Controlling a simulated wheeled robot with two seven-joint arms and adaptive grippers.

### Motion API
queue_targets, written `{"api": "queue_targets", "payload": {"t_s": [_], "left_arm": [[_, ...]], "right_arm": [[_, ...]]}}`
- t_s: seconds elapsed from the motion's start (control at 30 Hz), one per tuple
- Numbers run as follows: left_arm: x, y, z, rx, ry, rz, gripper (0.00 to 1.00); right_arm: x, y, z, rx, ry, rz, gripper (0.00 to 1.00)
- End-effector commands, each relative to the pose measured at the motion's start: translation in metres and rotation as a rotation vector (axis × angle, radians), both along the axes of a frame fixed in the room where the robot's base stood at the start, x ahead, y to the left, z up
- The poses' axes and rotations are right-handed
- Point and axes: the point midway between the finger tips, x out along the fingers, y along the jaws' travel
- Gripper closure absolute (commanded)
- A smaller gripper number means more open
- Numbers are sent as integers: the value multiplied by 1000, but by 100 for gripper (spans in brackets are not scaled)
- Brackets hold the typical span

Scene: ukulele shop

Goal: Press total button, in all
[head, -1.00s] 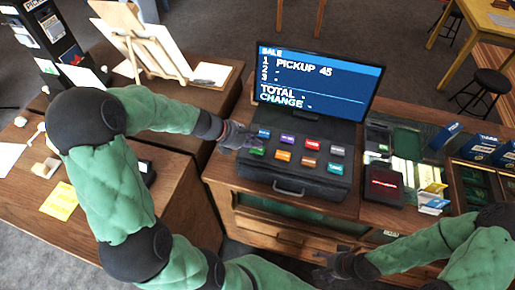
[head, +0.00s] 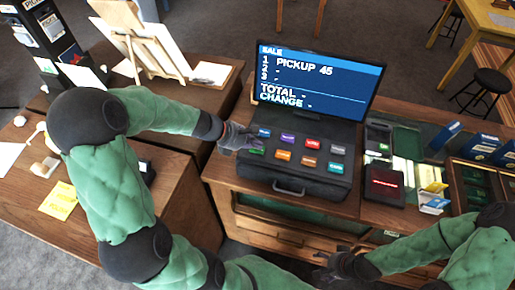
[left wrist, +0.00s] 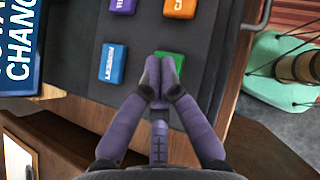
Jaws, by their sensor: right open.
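The dark register (head: 318,183) has two rows of coloured buttons; their labels are too small to read in the head view, so I cannot tell which is total. The green button (head: 256,151) is at the near left corner, with the blue button (head: 264,133) behind it. My left gripper (head: 255,140) is shut and empty at these two. In the left wrist view its fingertips (left wrist: 162,72) are together over the green button (left wrist: 172,62), partly hiding it; contact is unclear. The blue button (left wrist: 112,63) is beside them. My right gripper (head: 340,262) is open, low in front of the counter.
The screen (head: 318,85) reads SALE, PICKUP 45, TOTAL and CHANGE, with dashes after the last two. A card terminal (head: 384,185) with a red display stands right of the register. Blue boxes (head: 480,147) and small cards (head: 433,200) lie further right.

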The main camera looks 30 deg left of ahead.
Motion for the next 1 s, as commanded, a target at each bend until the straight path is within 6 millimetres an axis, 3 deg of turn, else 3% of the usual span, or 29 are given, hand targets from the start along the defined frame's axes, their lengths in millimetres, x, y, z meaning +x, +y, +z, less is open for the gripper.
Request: {"api": "queue_targets", "payload": {"t_s": [1.0], "left_arm": [[0,0,-7,1,0,1,100]], "right_arm": [[0,0,-5,0,0,0,24]]}}
